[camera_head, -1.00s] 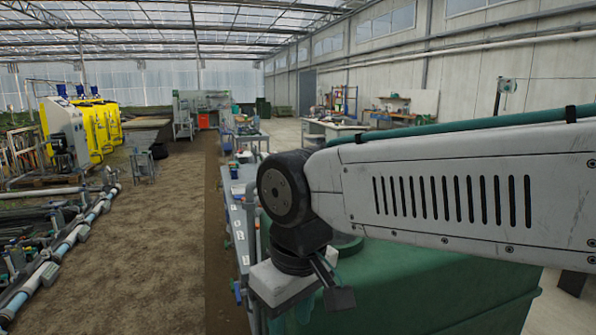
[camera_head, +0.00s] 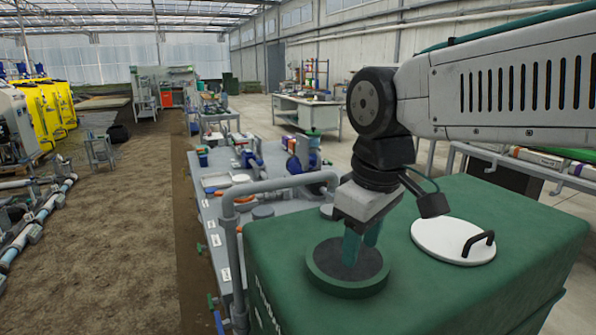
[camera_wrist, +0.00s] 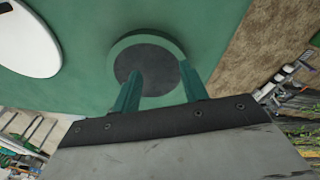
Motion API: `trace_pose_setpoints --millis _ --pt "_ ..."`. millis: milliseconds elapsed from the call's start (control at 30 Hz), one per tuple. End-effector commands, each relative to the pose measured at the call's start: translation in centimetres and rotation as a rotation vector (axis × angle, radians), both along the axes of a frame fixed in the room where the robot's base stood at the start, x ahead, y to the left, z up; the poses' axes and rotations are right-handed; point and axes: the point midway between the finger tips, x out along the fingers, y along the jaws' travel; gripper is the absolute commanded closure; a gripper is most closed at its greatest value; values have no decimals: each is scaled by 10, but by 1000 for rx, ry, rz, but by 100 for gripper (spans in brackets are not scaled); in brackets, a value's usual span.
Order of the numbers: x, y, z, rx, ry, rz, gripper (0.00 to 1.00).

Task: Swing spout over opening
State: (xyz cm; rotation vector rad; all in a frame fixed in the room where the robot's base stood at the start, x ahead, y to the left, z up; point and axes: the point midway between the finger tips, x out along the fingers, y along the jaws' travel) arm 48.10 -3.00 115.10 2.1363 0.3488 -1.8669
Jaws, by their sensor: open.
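The grey pipe spout (camera_head: 285,184) rises at the tank's left edge, runs right and bends down at its end, behind and left of my gripper. Its end is not over the opening. The round opening (camera_head: 330,268) has a raised green rim and dark inside, on the green tank (camera_head: 475,285). It also shows in the wrist view (camera_wrist: 150,55), without the spout. My gripper (camera_head: 361,243) has two teal fingers pointing down over the opening, apart and empty. Its fingers also show in the wrist view (camera_wrist: 162,88). How high they are above the rim is hard to tell.
A white round lid (camera_head: 453,241) with a black handle lies on the tank top, right of the opening. A grey bench (camera_head: 240,210) with pumps and pipes stands behind and left. A dirt aisle (camera_head: 110,240) runs clear on the left. Railings stand behind the tank at right.

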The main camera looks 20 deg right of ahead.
Motion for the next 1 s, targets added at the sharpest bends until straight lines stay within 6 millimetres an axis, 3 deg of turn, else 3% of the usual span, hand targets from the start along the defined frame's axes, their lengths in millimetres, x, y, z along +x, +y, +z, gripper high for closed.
trace_pose_setpoints --millis 33,200,400,500,633,1000 --pt "28 4 18 -18 -4 135 56" --pt "116 17 65 -91 -26 623 56" --pt "190 30 93 -163 -45 1034 56" --pt "208 33 99 -184 -50 1138 56" --pt "217 34 94 -194 -50 1185 56" --pt "227 32 39 -193 -49 1183 56"
